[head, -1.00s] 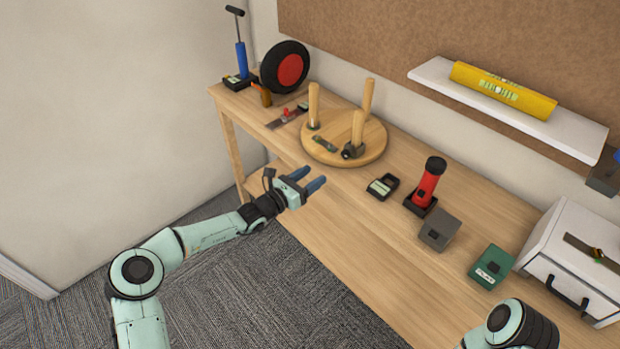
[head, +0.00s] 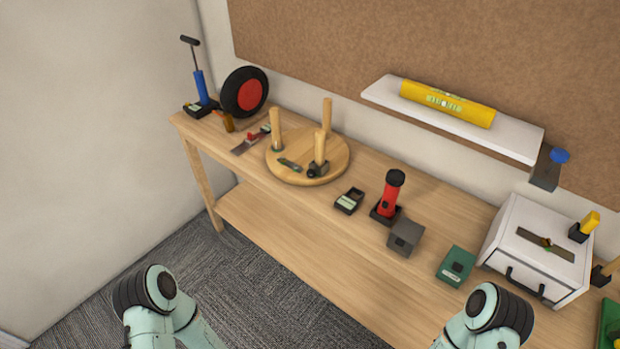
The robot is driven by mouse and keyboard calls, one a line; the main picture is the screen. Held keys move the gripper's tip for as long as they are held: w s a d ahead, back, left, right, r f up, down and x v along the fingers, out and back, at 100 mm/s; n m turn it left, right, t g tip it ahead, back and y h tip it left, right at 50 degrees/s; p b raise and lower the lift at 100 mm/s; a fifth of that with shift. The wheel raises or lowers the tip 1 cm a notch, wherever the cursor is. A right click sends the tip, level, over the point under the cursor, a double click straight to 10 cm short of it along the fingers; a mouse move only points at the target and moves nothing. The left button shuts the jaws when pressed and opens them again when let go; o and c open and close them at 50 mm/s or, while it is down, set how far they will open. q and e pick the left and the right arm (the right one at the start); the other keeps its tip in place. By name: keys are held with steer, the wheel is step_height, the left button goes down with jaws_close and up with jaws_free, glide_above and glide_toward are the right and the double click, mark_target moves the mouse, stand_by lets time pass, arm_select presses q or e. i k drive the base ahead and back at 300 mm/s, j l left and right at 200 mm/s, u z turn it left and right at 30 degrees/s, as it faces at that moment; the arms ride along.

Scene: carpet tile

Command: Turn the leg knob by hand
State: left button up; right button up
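A round wooden disc (head: 335,165) lies on the bench with several upright wooden legs, like an upturned stool. A small black knob-like fitting (head: 317,169) sits at the foot of the front leg (head: 320,146). Another leg (head: 277,129) stands at the left of the disc, and one (head: 327,114) at the back. A dark flat strip with a greenish part lies on the disc. Both my arms show only as links at the bottom edge, well short of the disc. Neither gripper is in the picture.
On the wooden bench (head: 300,212) stand a wheel (head: 229,98), a blue pump (head: 201,88), a red torch (head: 389,194), a grey box (head: 405,236), a green box (head: 455,266) and a white drawer box (head: 508,232). A yellow level (head: 447,103) lies on the shelf (head: 380,95).

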mark_target(311, 173)
steer(key=j+z, duration=0.1)
steer(key=z, duration=1.25)
steer(key=j+z, duration=1.05)
steer(key=k+j+z, duration=0.55)
steer(key=j, duration=0.25)
